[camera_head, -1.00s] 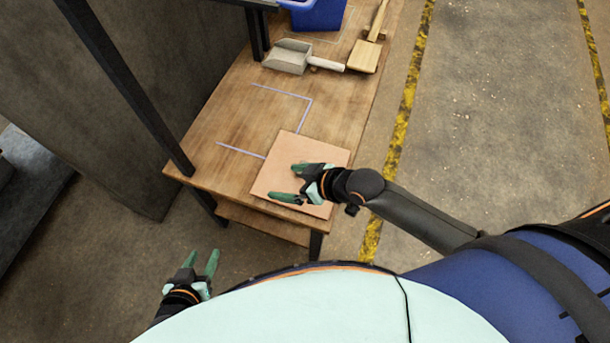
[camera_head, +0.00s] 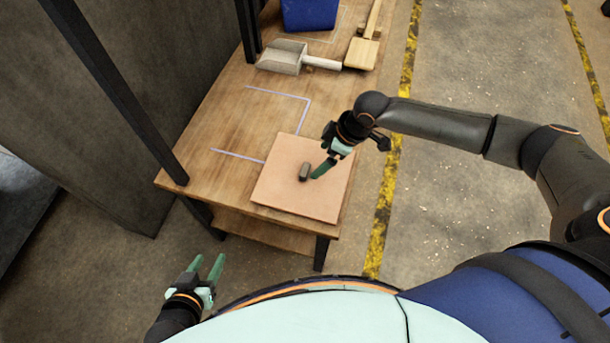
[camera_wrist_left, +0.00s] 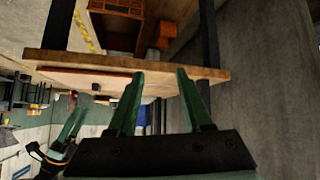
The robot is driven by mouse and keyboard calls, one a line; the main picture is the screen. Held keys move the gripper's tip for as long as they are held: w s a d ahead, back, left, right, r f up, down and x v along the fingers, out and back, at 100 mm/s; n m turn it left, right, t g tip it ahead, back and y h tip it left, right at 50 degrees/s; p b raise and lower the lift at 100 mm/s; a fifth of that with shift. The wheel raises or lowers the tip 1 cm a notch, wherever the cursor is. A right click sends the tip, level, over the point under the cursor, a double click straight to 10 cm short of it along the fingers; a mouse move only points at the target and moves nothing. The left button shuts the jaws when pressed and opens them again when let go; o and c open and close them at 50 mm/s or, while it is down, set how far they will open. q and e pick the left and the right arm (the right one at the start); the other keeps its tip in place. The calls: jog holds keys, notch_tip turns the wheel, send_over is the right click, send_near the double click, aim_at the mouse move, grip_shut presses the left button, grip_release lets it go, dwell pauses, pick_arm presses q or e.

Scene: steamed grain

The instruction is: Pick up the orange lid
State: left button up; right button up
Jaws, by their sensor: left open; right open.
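The orange lid (camera_head: 284,197) is a flat, square, pale orange board lying on the near end of the wooden table. A small dark knob (camera_head: 304,172) stands at its middle. My right gripper (camera_head: 324,166) is open, with its green fingers over the lid just right of the knob; I cannot tell the height gap. My left gripper (camera_head: 207,266) is open and empty, low in front of the table's near left corner. In the left wrist view, its fingers (camera_wrist_left: 155,85) frame the table edge, and the lid's edge (camera_wrist_left: 75,79) and knob (camera_wrist_left: 97,87) show left of them.
The wooden table (camera_head: 225,128) has pale line markings. A metal scoop (camera_head: 283,57), a wooden paddle (camera_head: 361,53) and a blue bin (camera_head: 309,14) sit farther back. A dark post (camera_head: 110,90) rises at the left. Orange boxes (camera_wrist_left: 118,25) show on the table's lower shelf in the wrist view.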

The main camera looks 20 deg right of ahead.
aim_at(306, 170)
jog(key=x, duration=0.2)
jog(key=b+x, duration=0.1)
jog(key=x, duration=0.2)
jog(key=a+x, duration=0.1)
jog(key=x, duration=0.1)
jog(key=shift+w+a+f+b, duration=0.1)
jog(key=shift+w+f+b, duration=0.05)
jog(key=shift+w+b, duration=0.15)
grip_shut()
dwell(0.5)
